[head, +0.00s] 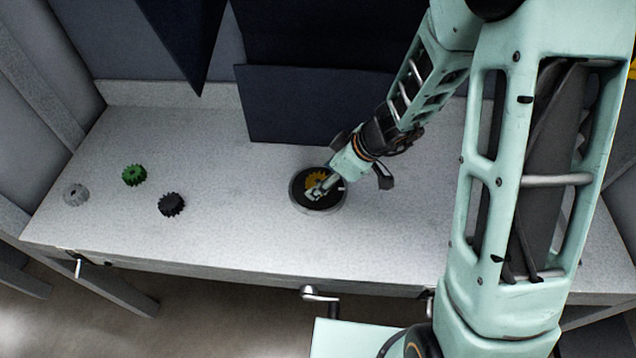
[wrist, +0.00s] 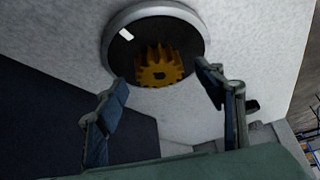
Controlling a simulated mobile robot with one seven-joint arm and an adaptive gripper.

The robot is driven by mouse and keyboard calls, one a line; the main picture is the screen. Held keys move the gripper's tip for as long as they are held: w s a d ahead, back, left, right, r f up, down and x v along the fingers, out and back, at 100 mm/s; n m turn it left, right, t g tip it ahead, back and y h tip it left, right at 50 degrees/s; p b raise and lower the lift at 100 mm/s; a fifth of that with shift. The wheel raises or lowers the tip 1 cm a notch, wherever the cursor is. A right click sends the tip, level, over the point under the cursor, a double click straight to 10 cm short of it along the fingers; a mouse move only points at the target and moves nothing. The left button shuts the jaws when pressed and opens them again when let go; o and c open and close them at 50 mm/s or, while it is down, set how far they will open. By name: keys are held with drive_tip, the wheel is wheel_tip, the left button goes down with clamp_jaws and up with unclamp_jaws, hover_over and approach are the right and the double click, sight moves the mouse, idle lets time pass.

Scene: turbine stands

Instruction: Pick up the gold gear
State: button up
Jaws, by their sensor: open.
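The gold gear (head: 316,179) sits on a round dark plate with a grey rim (head: 296,203) on the table. In the wrist view the gold gear (wrist: 158,68) lies ahead of and between the fingers, on the dark disc, whose rim (wrist: 112,30) curves around it. My gripper (wrist: 165,80) is open, with one finger on each side and nothing between them. In the head view my gripper (head: 325,188) is over the plate and covers part of the gear. I cannot tell whether a finger touches the plate.
A light grey gear (head: 75,194), a green gear (head: 134,175) and a black gear (head: 171,205) stand at the left of the grey table (head: 235,235). A dark blue panel (head: 315,105) rises behind the plate. The table between the black gear and the plate is clear.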

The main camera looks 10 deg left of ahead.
drive_tip(key=shift+x, duration=0.8)
clamp_jaws()
